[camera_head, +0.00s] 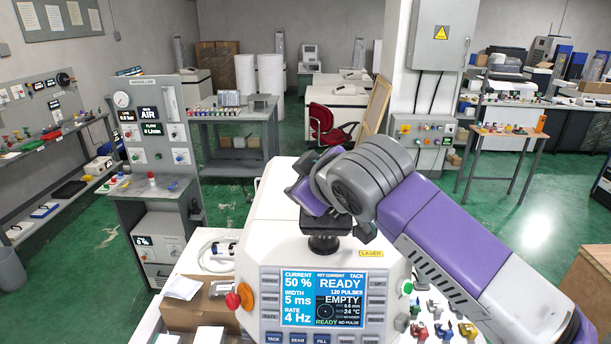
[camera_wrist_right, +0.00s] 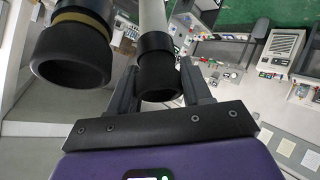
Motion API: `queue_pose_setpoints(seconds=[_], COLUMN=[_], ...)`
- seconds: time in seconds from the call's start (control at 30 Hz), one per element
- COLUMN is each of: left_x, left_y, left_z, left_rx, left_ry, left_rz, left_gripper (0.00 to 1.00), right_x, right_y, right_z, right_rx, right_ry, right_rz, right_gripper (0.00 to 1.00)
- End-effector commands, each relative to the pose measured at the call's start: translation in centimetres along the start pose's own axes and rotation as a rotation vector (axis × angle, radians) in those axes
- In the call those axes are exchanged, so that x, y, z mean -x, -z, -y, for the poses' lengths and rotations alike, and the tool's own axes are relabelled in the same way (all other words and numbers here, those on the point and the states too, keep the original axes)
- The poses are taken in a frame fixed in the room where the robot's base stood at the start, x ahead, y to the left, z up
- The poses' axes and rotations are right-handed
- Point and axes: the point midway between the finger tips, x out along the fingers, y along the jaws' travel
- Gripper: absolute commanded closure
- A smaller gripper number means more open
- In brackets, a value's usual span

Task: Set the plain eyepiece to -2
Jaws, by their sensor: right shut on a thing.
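The plain eyepiece (camera_wrist_right: 158,72) is a black rubber cup on a grey tube, with no coloured ring, in the right wrist view. My right gripper (camera_wrist_right: 160,78) has one finger on each side of it and is shut on it. The other eyepiece (camera_wrist_right: 76,55), wider and with a gold ring, is just left of the gripper and apart from it. Any dioptre marks on the plain eyepiece are not visible. In the head view my right arm covers the eyepieces, above the white laser machine (camera_head: 258,222). My left gripper is not in view.
The machine's screen (camera_head: 324,298) reads READY and EMPTY. An orange knob (camera_head: 245,296) is left of it. A cardboard box (camera_head: 190,308) stands at the left, and small coloured parts (camera_head: 442,329) lie at the right. Green floor (camera_head: 235,195) is open behind.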

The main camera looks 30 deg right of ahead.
Motion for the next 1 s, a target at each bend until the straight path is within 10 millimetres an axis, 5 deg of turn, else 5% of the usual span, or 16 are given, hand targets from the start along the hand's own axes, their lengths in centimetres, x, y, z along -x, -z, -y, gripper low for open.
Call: queue_pose_setpoints(seconds=[0.57,0.6,0.63,1.0], left_x=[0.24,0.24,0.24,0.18], left_y=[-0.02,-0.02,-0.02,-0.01], left_z=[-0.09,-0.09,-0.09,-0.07], left_rx=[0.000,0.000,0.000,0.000], left_ry=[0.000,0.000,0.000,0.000], left_rz=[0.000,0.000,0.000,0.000], left_gripper=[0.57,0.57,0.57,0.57], right_x=[0.11,0.11,0.11,0.75], right_y=[0.05,0.05,0.06,0.04], right_z=[-0.11,-0.11,-0.11,-0.06], right_rx=[0.031,0.031,0.031,0.030], right_ry=[0.012,0.012,0.012,0.013], right_rz=[-0.003,-0.003,-0.003,-0.003], right_gripper=[0.82,0.48,0.45,0.45])
